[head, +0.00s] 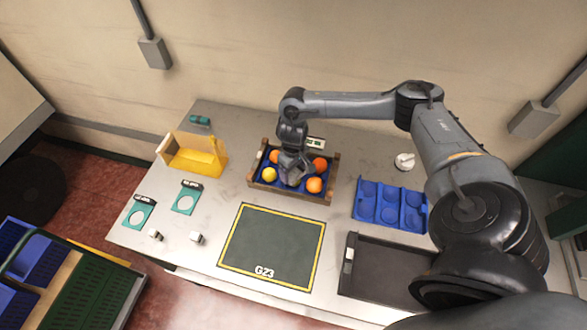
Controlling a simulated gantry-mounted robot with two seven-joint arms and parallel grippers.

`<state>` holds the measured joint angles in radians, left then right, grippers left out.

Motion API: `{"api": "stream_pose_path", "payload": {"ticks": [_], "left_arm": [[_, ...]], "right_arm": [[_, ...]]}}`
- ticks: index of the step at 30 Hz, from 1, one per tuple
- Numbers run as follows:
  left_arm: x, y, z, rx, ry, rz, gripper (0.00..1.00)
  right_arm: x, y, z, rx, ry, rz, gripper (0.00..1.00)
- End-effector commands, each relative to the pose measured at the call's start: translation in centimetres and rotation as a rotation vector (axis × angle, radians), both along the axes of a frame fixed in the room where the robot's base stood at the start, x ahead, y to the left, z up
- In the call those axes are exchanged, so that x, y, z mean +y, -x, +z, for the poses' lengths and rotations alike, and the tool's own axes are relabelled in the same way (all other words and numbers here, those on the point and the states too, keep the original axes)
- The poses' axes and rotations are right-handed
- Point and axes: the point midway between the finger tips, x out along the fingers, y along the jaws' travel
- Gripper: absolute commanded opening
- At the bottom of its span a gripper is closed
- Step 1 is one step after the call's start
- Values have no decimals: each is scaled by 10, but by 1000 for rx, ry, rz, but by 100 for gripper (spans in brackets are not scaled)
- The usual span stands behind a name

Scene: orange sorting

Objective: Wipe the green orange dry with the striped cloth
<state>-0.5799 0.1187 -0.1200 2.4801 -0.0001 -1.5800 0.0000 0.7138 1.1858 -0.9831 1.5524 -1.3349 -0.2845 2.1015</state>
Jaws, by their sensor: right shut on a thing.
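My right gripper (292,178) reaches down into a wooden crate with a blue liner (300,198) at the middle of the table. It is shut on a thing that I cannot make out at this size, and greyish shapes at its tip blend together. Around it in the crate lie a yellow fruit (269,174) and orange fruits, one at the back left (274,156), one at the back right (319,164) and one at the front right (314,186). I can make out neither a green orange nor a striped cloth. My left gripper is not in view.
A blue tray with round hollows (388,205) and a dark tray (385,272) are to the right. A yellow bin (198,160), teal cards (186,198) and small blocks (196,237) are left.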

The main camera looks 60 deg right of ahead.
Motion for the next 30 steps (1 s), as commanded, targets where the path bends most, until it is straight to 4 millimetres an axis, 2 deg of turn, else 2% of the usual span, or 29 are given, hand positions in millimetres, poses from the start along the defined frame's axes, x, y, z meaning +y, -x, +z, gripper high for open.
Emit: {"api": "stream_pose_path", "payload": {"ticks": [30], "left_arm": [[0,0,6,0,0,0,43]], "right_arm": [[0,0,-1,1,0,0,49]]}}
